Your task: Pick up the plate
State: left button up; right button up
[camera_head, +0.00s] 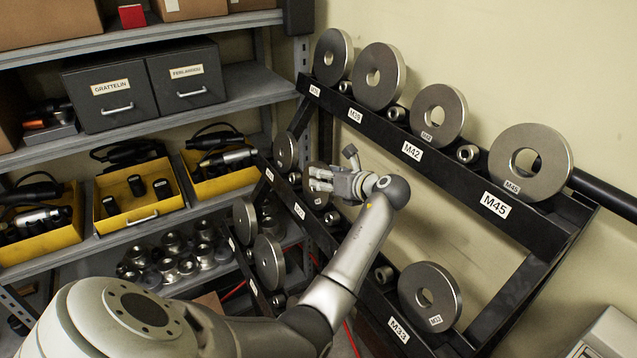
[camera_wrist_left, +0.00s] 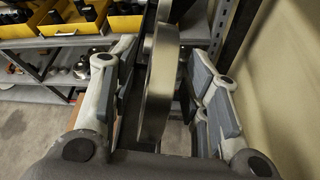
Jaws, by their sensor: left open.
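Several grey steel ring plates stand on edge on a black angled rack. One plate (camera_head: 314,200) on the middle row is partly hidden behind my left gripper (camera_head: 322,181) in the head view. In the left wrist view, a plate (camera_wrist_left: 160,85) is seen nearly edge-on between the spread fingers of the left gripper (camera_wrist_left: 162,75). The fingers are open, with a gap visible on each side of the plate. My right gripper is not in view.
The rack (camera_head: 470,181) carries labels such as M42 and M45, with large plates (camera_head: 530,162) along its top row. Grey shelves at left hold yellow bins (camera_head: 137,206), dark drawers (camera_head: 117,95) and metal fittings (camera_head: 178,254). The wall is close at right.

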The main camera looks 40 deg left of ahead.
pick_arm(q)
jog(key=shift+x, duration=1.15)
jog(key=shift+a, duration=0.25)
jog(key=shift+d, duration=0.1)
jog(key=c, duration=0.4)
grip_shut()
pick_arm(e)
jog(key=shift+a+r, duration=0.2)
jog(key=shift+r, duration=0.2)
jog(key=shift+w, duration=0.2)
pick_arm(q)
jog(key=shift+w+r, duration=0.1)
jog(key=shift+r, duration=0.3)
jog(key=shift+f, duration=0.1)
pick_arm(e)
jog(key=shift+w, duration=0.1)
